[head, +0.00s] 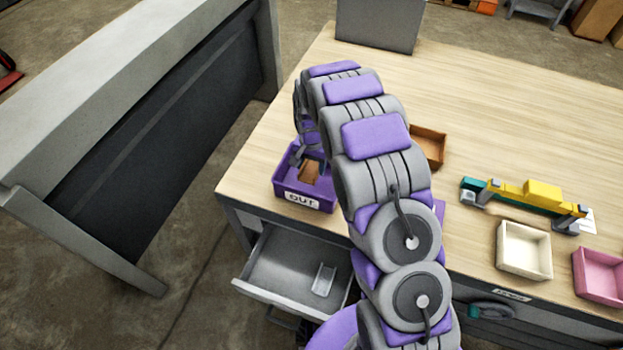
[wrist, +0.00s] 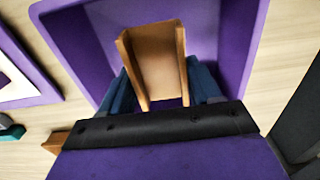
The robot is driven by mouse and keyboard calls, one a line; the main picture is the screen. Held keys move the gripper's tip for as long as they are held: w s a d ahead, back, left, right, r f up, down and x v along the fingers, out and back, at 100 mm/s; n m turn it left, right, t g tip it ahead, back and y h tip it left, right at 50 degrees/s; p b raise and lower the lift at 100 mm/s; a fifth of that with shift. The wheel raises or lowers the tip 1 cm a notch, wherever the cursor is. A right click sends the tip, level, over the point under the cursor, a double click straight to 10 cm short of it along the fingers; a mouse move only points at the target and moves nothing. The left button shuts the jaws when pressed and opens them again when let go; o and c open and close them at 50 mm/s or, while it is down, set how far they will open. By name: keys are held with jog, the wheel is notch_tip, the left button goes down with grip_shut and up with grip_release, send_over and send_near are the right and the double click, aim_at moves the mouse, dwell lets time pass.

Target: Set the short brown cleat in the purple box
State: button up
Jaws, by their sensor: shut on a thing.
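The short brown cleat (wrist: 155,60) is a small channel-shaped piece with raised sides. My gripper (wrist: 162,90) is shut on it, with a blue finger at either side. The cleat also shows in the head view (head: 309,173), partly hidden by my gripper. The purple box (head: 303,204) stands at the near left corner of the bench, with a white label reading OUT. In the wrist view the purple box (wrist: 80,40) surrounds the cleat on several sides. The cleat is over or inside the box; I cannot tell whether it touches the floor.
An open grey drawer (head: 270,275) below the box holds a pale channel piece (head: 323,279). A brown tray (head: 431,146), a cream tray (head: 524,250), a pink tray (head: 600,276) and a green and yellow tool (head: 535,197) stand to the right. The back of the bench is mostly clear.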

aim_at(311, 178)
notch_tip(311, 178, down, 7)
jog(key=shift+f+b, duration=0.15)
jog(key=shift+b, duration=0.4)
jog(key=o, duration=1.1)
jog(key=shift+c, duration=0.2)
